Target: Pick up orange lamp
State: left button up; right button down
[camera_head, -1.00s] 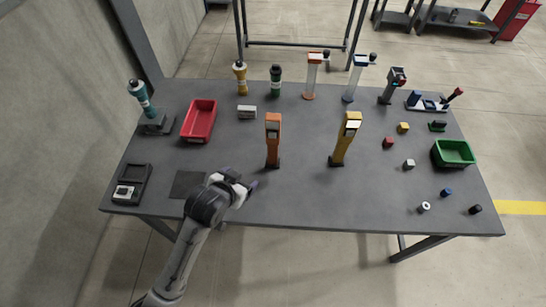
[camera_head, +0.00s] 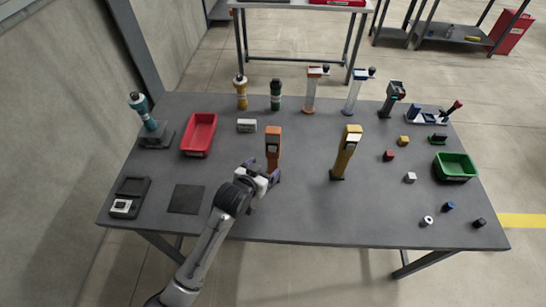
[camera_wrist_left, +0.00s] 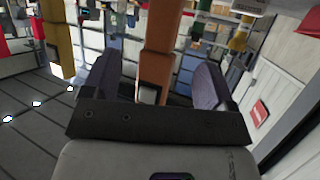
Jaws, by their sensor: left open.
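The orange lamp (camera_head: 273,142) stands upright near the middle of the grey table (camera_head: 310,215). My left gripper (camera_head: 268,174) is at the lamp's lower part, on its near side in the head view. In the left wrist view the gripper (camera_wrist_left: 153,88) is open, and the orange lamp (camera_wrist_left: 158,45) shows between its two purple fingers. I cannot tell whether the fingers touch the lamp. My right gripper is not in view.
A yellow lamp (camera_head: 346,152) stands to the right. A red bin (camera_head: 186,151), white block (camera_head: 246,126) and dark square mat (camera_head: 186,207) are to the left. Several small blocks and a green bin (camera_head: 440,165) lie right. The table's front middle is clear.

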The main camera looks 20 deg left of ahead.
aim_at(271, 162)
pick_arm(q)
jog(key=shift+b+x, duration=0.75)
jog(key=shift+x, duration=2.1)
jog(key=c, duration=1.1)
